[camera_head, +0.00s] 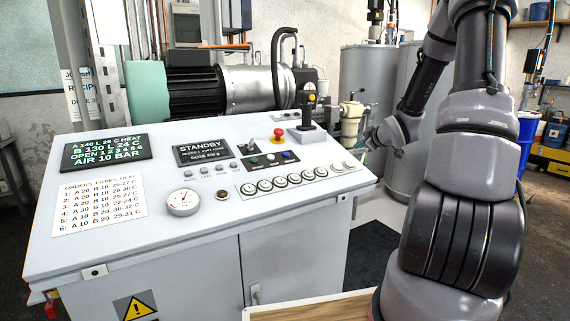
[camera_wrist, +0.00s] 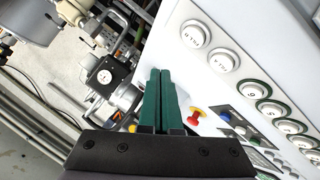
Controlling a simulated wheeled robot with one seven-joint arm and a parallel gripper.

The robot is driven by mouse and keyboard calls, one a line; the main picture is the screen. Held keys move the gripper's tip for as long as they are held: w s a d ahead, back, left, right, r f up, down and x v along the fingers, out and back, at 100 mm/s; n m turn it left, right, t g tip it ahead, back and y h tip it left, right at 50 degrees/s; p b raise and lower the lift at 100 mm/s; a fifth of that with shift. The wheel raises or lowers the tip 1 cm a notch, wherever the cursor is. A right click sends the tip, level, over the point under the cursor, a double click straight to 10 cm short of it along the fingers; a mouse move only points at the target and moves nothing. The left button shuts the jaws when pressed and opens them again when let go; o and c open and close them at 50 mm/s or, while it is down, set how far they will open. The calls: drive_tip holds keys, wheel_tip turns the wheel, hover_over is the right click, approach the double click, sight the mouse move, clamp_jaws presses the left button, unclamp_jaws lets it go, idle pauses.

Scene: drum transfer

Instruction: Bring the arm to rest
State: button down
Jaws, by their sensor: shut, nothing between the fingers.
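My arm stands at the right of the head view, bent, with its forearm reaching down towards the right end of the control console (camera_head: 190,240). My gripper (camera_wrist: 160,72) shows in the wrist view as two green fingers shut together with nothing between them. The fingers point past the console's edge, with the red knob (camera_wrist: 195,114) beside them. In the head view the wrist end hangs just beyond the console's right edge, and the fingers are hard to make out. No contact with the console is visible.
The console carries a red knob (camera_head: 278,133), a joystick (camera_head: 308,112), a row of round buttons (camera_head: 280,181) and a gauge (camera_head: 183,202). Grey tanks (camera_head: 362,75) and a pump (camera_head: 352,118) stand behind my wrist. A blue drum (camera_head: 526,140) is at the right.

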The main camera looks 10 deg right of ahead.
drive_tip(key=s+a+r+m+g+h, duration=0.2)
drive_tip(key=s+a+r+m, duration=0.2)
drive_tip(key=s+r, duration=0.3)
drive_tip(key=s+a+r+m+g+h, duration=0.1)
drive_tip(key=s+a+r+m, duration=0.25)
drive_tip(key=s+r, duration=0.3)
drive_tip(key=s+a+r+m+g+y, duration=0.1)
drive_tip(key=s+a, duration=0.4)
drive_tip(key=s, duration=0.5)
drive_tip(key=s+a+r+m+g+y, duration=0.1)
drive_tip(key=s+a+r+m+y, duration=0.2)
drive_tip(key=s+a, duration=0.3)
drive_tip(key=s+r+m, duration=0.1)
drive_tip(key=s, duration=0.4)
drive_tip(key=shift+s+a+r+g, duration=0.15)
drive_tip(key=shift+a+r+g, duration=0.15)
drive_tip(key=shift+r+g, duration=0.1)
drive_tip(key=shift+d+m, duration=0.15)
drive_tip(key=shift+m, duration=0.1)
